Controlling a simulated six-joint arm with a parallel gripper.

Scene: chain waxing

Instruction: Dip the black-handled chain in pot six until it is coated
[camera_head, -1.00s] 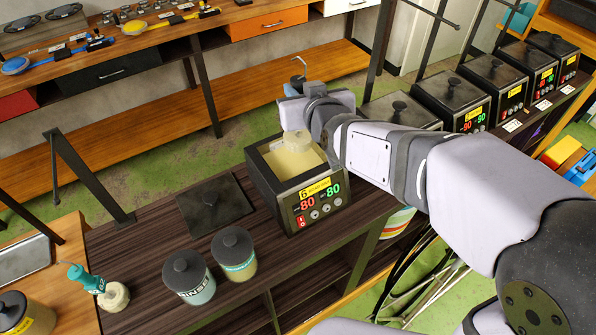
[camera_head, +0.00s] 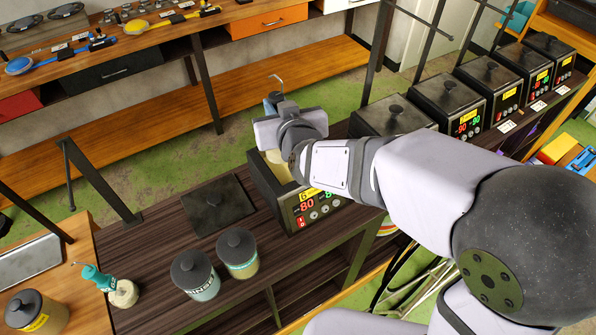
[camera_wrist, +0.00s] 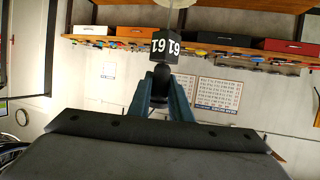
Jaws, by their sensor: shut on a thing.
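Pot six (camera_head: 293,222) is a dark square heater with a yellow label and red and green "80" readouts. It is uncovered, with pale yellow wax (camera_head: 284,170) partly visible inside. My gripper (camera_head: 273,103) is above the pot's back part. It is shut on a black handle, seen between the blue-grey fingers in the wrist view (camera_wrist: 161,76). Beyond the handle is a black block with white digits (camera_wrist: 153,47). A thin metal hook (camera_head: 277,81) rises above my gripper. The chain cannot be made out; my wrist hides much of the pot opening.
The dark lid (camera_head: 212,204) lies flat left of the pot. Two lidded jars (camera_head: 195,276) (camera_head: 238,255) stand at the bench's front. More pots (camera_head: 451,103) line the right side.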

